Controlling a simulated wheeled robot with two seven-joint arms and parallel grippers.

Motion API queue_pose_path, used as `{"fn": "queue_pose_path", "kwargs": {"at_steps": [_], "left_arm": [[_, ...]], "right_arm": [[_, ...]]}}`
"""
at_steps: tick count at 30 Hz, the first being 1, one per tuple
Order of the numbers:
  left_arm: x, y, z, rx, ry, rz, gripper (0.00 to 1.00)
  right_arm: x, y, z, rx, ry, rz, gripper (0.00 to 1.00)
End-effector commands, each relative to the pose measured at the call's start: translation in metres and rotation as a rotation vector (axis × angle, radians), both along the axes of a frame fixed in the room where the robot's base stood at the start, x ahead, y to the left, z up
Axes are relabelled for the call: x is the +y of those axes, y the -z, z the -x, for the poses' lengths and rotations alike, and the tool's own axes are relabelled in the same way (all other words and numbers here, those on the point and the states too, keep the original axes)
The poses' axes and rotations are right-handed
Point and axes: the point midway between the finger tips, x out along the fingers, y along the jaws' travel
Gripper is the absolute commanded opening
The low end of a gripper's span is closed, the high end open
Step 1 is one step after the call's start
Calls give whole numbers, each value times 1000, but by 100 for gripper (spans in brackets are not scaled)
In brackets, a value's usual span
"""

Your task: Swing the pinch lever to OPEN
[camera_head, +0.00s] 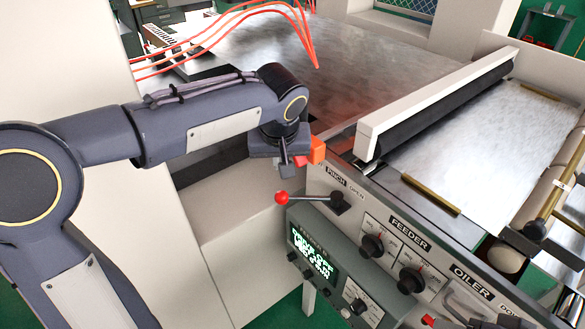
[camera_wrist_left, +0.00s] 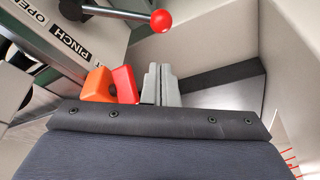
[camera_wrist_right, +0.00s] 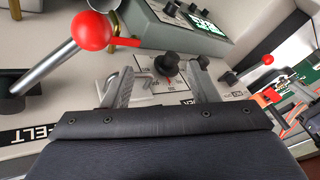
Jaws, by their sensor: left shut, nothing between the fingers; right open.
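My right gripper (camera_wrist_right: 163,85) is open and empty, facing the control panel. A black knob (camera_wrist_right: 166,65) shows beyond its fingers. The right gripper is not seen in the head view.
An orange block (camera_head: 318,150) and a red block beside it (camera_wrist_left: 124,85) are close to my left fingers. Feeder knobs (camera_head: 372,245) and a lit display (camera_head: 315,254) are below the lever. Another red-ball lever (camera_wrist_right: 91,30) is near my right gripper.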

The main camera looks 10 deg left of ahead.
Motion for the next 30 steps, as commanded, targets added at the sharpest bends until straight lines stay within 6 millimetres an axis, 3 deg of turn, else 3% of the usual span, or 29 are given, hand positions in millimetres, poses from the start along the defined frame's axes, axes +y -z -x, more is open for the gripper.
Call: {"fn": "queue_pose_path", "kwargs": {"at_steps": [5,18,30], "left_arm": [[2,16,-5,4,0,-2,0],[10,84,-28,4,1,0,0],[11,94,-32,2,1,1,0]], "right_arm": [[0,-2,0,0,0,0,53],[0,-11,0,0,0,0,53],[0,-11,0,0,0,0,53]]}}
